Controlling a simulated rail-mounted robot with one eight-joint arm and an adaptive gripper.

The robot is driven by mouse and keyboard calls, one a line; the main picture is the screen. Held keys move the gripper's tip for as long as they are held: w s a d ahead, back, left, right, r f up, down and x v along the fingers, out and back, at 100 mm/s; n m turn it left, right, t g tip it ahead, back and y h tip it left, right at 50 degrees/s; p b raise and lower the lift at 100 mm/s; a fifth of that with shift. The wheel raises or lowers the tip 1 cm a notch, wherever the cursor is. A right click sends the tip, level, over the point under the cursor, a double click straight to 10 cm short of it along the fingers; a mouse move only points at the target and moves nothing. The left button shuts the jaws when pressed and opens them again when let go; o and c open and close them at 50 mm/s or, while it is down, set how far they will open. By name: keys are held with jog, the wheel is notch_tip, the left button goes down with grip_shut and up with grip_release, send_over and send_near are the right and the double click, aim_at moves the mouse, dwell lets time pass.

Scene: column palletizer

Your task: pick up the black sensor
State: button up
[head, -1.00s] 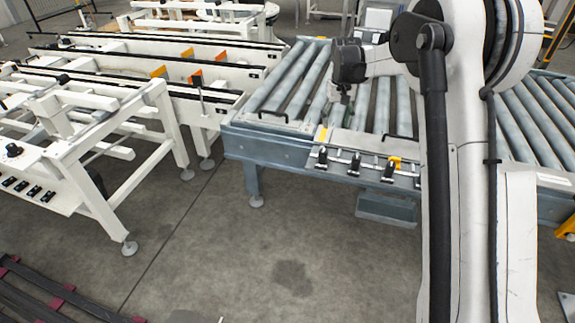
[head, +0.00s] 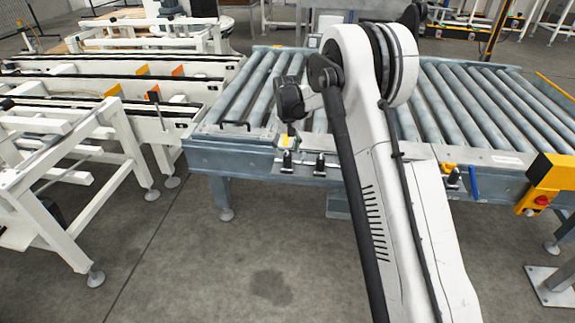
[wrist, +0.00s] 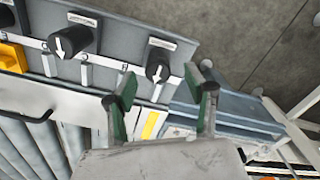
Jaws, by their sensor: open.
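Black cylindrical sensors with white arrows are mounted along the near edge of the roller conveyor. In the wrist view one black sensor (wrist: 160,60) is just beyond my gripper (wrist: 163,84), between the fingertip directions and apart from them. A second black sensor (wrist: 75,38) is farther left. In the head view the leftmost black sensor (head: 287,160) is just below my gripper (head: 291,130), with another black sensor (head: 320,165) to its right. My gripper is open, with its two green-padded fingers spread and nothing between them. My arm hides part of the sensor row.
The blue-grey roller conveyor (head: 228,150) lies under my arm. White conveyor frames (head: 130,160) stand at the left. A yellow box with a red button (head: 541,200) is at the right edge. The floor (head: 210,270) in front is clear.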

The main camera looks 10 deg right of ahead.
aim_at(287, 154)
notch_tip(287, 154, down, 5)
jog(key=shift+d+r+b, duration=0.1)
jog(key=shift+b, duration=0.7)
grip_shut()
jog(key=shift+r, duration=0.1)
